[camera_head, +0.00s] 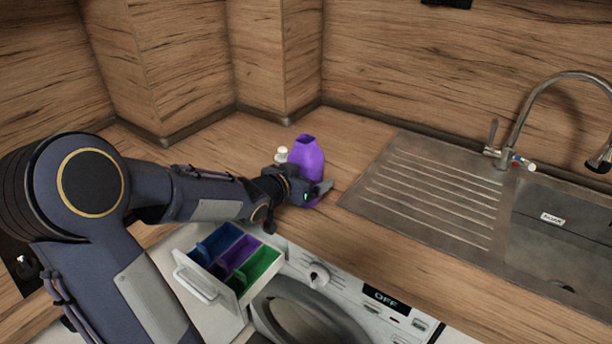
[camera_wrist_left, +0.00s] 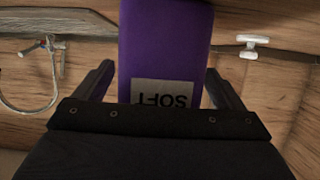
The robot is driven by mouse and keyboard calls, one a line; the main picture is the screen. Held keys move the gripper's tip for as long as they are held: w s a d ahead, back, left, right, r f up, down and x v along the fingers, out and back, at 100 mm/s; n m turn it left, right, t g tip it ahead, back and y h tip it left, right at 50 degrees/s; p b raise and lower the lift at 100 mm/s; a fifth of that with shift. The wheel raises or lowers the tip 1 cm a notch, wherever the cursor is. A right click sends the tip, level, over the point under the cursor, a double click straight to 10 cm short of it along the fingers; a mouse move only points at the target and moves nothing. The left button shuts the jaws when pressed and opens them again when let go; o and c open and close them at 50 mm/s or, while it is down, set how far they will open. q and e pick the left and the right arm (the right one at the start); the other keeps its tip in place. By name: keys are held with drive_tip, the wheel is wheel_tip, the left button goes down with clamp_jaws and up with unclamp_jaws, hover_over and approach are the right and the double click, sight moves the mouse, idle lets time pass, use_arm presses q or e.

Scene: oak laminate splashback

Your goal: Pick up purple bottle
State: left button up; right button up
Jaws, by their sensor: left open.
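The purple bottle (camera_head: 306,158) stands upright on the wooden counter, left of the sink's drainboard. My left gripper (camera_head: 318,190) is at the bottle's near side, low on its body, and partly hides it. In the left wrist view the purple bottle (camera_wrist_left: 165,45) with a pale "SOFT" label stands between the two open fingers of my left gripper (camera_wrist_left: 160,88). A gap shows beside the bottle near each finger. My right gripper is not in view.
A white-capped item (camera_head: 282,154) stands just left of the bottle. An open detergent drawer (camera_head: 213,290) juts from the washing machine (camera_head: 350,300) below the counter. The metal sink (camera_head: 560,235) and tap (camera_head: 515,130) are at right. Wooden walls stand behind.

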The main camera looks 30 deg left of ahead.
use_arm(q)
drive_tip(key=shift+r, duration=0.15)
drive_tip(key=c, duration=1.5)
drive_tip(key=shift+r, duration=0.1)
